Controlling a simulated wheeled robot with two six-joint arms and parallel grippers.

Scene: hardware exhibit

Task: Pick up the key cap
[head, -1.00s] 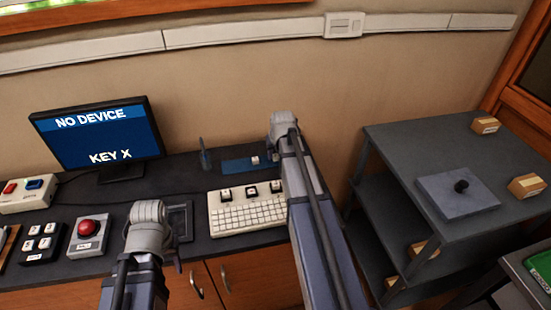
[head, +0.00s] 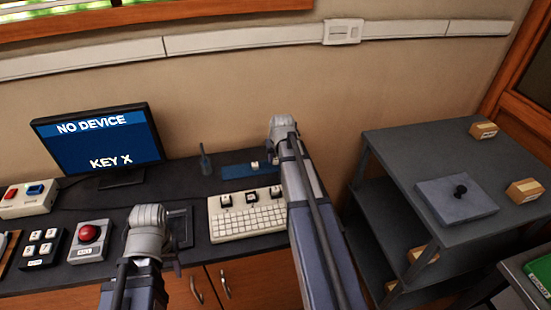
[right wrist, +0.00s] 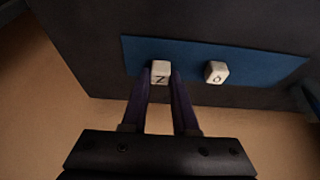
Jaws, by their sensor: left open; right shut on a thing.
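My right gripper (right wrist: 160,85) is shut on a small white key cap (right wrist: 160,70) with a dark letter, N or Z by its turn. It is at the left part of the blue mat (right wrist: 275,66); I cannot tell whether the cap is lifted. A second white key cap (right wrist: 216,72), marked O or Q, sits on the mat apart from the fingers. In the head view one cap (head: 255,165) shows on the mat (head: 235,172), while my right arm hides the gripped cap and fingertips. My left gripper (head: 176,262) is open, mostly hidden by its wrist, over the desk's front.
A white keyboard (head: 247,222) with raised dark keys stands before the mat. The monitor (head: 97,145) reads "NO DEVICE, KEY X". A red button box (head: 89,242) and a dark key box (head: 40,248) are at left. A grey shelf cart (head: 395,150) stands at right.

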